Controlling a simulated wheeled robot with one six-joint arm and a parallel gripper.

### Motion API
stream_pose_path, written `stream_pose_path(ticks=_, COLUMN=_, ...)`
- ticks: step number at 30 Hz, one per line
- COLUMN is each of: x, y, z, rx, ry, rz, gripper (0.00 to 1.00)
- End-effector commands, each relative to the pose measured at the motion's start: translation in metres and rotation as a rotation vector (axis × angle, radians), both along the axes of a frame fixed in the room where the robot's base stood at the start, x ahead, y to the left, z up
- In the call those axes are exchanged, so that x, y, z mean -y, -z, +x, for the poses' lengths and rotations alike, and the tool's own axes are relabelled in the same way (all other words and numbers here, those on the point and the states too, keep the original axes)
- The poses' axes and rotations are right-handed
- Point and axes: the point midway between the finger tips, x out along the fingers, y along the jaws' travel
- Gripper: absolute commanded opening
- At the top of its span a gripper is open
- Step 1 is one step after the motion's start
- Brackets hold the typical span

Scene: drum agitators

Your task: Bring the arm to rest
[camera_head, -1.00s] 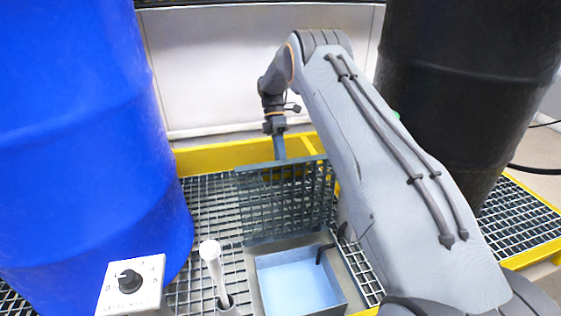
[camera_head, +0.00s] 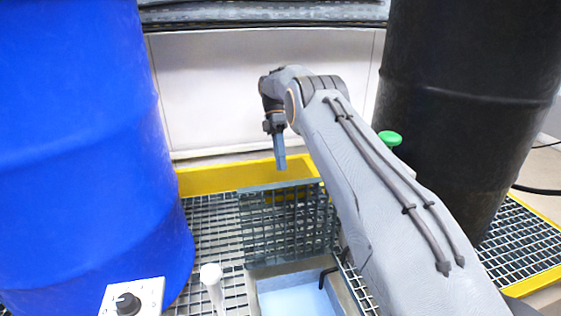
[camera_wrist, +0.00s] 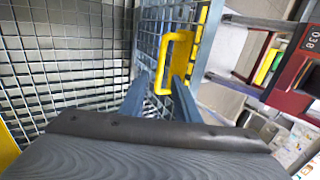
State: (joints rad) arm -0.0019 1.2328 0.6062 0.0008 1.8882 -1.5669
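My gripper (camera_head: 280,160) hangs fingers-down above the top edge of the raised grating lid (camera_head: 290,225) in the head view. In the wrist view its two fingers (camera_wrist: 160,82) are apart with nothing between their tips. A yellow handle (camera_wrist: 176,50) on the lid lies beyond the fingertips and looks clear of them. The lid stands upright at the back of an open sump with a light blue bottom (camera_head: 300,303). My arm reaches out from the lower right, bent down at the wrist.
A large blue drum (camera_head: 80,150) stands at left and a black drum (camera_head: 455,110) at right, close to my arm. A green knob (camera_head: 390,138) shows beside the arm. A white-topped lever (camera_head: 211,275) and a dial box (camera_head: 133,298) are in front. Air above the lid is free.

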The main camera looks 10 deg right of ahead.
Motion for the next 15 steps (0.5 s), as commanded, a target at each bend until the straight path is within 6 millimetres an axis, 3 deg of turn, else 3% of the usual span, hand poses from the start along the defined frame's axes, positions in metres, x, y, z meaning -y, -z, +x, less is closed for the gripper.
stream_pose_path(ticks=15, x=0.0002, y=-0.0064, z=0.0007, rx=0.019, ry=0.029, rz=-0.019, gripper=0.29)
